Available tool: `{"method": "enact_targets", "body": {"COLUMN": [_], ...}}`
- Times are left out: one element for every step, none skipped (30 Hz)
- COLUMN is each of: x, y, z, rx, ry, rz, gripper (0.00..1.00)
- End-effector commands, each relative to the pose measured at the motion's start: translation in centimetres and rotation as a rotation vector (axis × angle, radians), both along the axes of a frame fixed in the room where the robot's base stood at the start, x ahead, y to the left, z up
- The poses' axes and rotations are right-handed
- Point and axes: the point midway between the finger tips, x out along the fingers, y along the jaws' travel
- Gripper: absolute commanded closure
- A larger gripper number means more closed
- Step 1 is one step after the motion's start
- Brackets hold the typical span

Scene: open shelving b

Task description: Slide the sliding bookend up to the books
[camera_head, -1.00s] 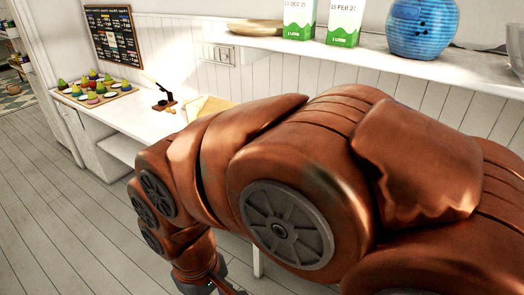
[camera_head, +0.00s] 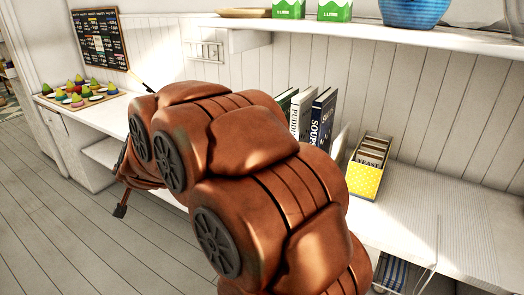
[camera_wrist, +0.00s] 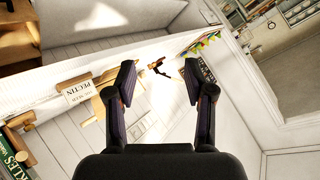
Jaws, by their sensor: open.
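Several upright books (camera_head: 322,117), one dark blue and marked SOUPS, stand on the white counter in the head view; my arm hides their lower left side. A thin pale upright plate (camera_head: 341,145), which looks like the sliding bookend, stands just right of them with a small gap. My arm hides part of its base. My gripper (camera_wrist: 160,82) is open and empty in the wrist view, pointing away from the books. In the wrist view a green book marked PICKLES (camera_wrist: 14,160) and a pale item marked PECTIN (camera_wrist: 79,92) show at left.
A yellow dotted box (camera_head: 365,181) of packets stands right of the plate. The ribbed counter (camera_head: 440,215) further right is clear. A wall shelf (camera_head: 400,33) with cartons and a blue pot hangs above. Colourful cupcakes (camera_head: 75,94) sit on the far left counter.

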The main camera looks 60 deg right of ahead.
Motion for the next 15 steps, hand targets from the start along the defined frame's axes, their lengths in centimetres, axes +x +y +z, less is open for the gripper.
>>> {"method": "enact_targets", "body": {"x": [0.9,1.2,1.6,1.7,1.6,1.4,1.2,0.8,0.1,-0.6,-1.3,-2.5,-3.4,-4.4,-5.7], "y": [-2.8,-4.6,-6.9,-8.6,-10.5,-12.9,-14.6,-16.4,-18.8,-20.5,-22.1,-24.2,-25.7,-27.0,-28.6], "z": [-1.3,-1.3,-1.4,-1.5,-1.7,-1.9,-2.1,-2.2,-2.5,-2.8,-3.0,-3.3,-3.5,-3.8,-4.3], "rx": [-0.006,-0.013,-0.025,-0.033,-0.044,-0.06,-0.073,-0.09,-0.112,-0.129,-0.149,-0.176,-0.198,-0.22,-0.248], "ry": [-0.044,-0.074,-0.114,-0.141,-0.168,-0.201,-0.225,-0.251,-0.28,-0.3,-0.321,-0.346,-0.363,-0.378,-0.393], "rz": [-0.085,-0.137,-0.208,-0.26,-0.317,-0.391,-0.444,-0.5,-0.575,-0.63,-0.687,-0.76,-0.813,-0.865,-0.929], "gripper": [0.47,0.47,0.47,0.47,0.47,0.47,0.47,0.47,0.47,0.47,0.47,0.47,0.47,0.47,0.47]}}
